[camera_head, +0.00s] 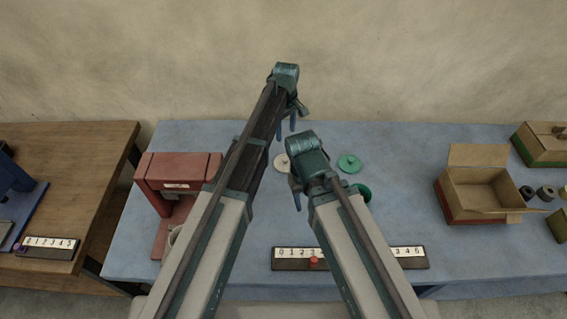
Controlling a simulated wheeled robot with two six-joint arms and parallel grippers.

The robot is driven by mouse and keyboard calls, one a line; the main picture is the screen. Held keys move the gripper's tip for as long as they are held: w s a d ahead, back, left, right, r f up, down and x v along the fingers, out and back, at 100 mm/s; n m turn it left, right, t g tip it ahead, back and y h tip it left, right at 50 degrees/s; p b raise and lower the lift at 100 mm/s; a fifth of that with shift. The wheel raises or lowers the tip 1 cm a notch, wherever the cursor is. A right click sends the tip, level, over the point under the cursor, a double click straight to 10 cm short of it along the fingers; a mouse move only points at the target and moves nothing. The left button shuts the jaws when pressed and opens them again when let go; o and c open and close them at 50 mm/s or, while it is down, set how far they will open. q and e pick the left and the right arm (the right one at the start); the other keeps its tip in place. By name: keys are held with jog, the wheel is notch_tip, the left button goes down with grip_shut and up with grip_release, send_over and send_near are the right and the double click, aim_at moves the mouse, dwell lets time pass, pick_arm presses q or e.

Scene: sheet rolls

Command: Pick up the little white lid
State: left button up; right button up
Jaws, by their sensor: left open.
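The little white lid (280,162) lies on the blue table, partly covered by my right gripper. It looks round, with a small knob. My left gripper (286,126) is open and empty, above the table's back part and behind the white lid in the picture. My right gripper (296,198) is in front of the lid and overlaps its right edge; whether it touches the lid cannot be told. Only one of its fingers shows clearly, so its opening is unclear.
A green lid (349,163) and another green round thing (361,192) lie to the right. A red machine (178,170) stands left. A numbered strip (290,264) lies at the front. An open cardboard box (475,198) and dark rolls (546,193) are at right. The blue table (405,165) is clear between.

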pick_arm(q)
jog(key=b, duration=0.8)
send_over(285, 158)
notch_tip(285, 158, down, 8)
jog(key=shift+w+f, duration=0.1)
jog(key=shift+f, duration=0.15)
pick_arm(e)
notch_tip(285, 158, down, 8)
jog(key=shift+f, duration=0.25)
pick_arm(q)
jog(key=f+b, duration=0.5)
jog(key=shift+s+f, duration=0.15)
jog(key=shift+s, duration=0.05)
pick_arm(e)
notch_tip(285, 158, down, 5)
jog(key=shift+f, duration=0.1)
pick_arm(q)
grip_shut()
